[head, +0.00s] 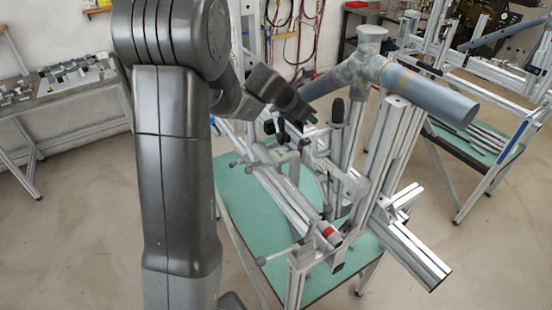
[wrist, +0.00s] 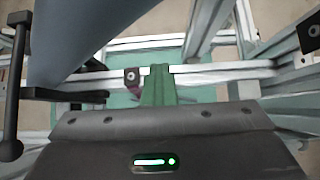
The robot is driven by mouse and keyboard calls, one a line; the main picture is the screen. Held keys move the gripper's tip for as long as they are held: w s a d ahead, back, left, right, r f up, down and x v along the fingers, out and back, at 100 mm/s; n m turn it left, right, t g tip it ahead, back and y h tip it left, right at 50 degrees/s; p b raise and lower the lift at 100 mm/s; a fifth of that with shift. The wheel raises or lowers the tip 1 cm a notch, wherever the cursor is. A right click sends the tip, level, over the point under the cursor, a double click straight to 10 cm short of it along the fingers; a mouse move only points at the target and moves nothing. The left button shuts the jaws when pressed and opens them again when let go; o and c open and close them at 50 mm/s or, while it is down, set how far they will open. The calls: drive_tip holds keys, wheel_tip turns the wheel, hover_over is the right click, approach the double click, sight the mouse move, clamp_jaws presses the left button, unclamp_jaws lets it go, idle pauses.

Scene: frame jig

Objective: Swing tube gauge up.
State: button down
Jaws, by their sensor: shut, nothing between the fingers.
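My gripper (head: 308,118) is at the jig on the green-topped table, near the left end of a thick grey tube assembly (head: 372,68). In the wrist view its green-tipped fingers (wrist: 158,85) are together with nothing between them. The grey tube (wrist: 85,35) passes close by at the upper left of that view. I cannot tell for certain which jig part is the tube gauge. Black upright handles (head: 337,112) stand just right of my gripper.
The jig's aluminium posts (head: 395,150) and rails crowd the green tabletop (head: 235,200). A beam (head: 418,258) juts out at the front right. Another bench (head: 500,150) stands at the right, and a table with parts (head: 75,80) at the left. The floor at front left is clear.

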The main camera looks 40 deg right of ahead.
drive_tip(key=c, duration=1.4)
unclamp_jaws()
drive_tip(key=v, duration=0.7)
drive_tip(key=x, duration=0.7)
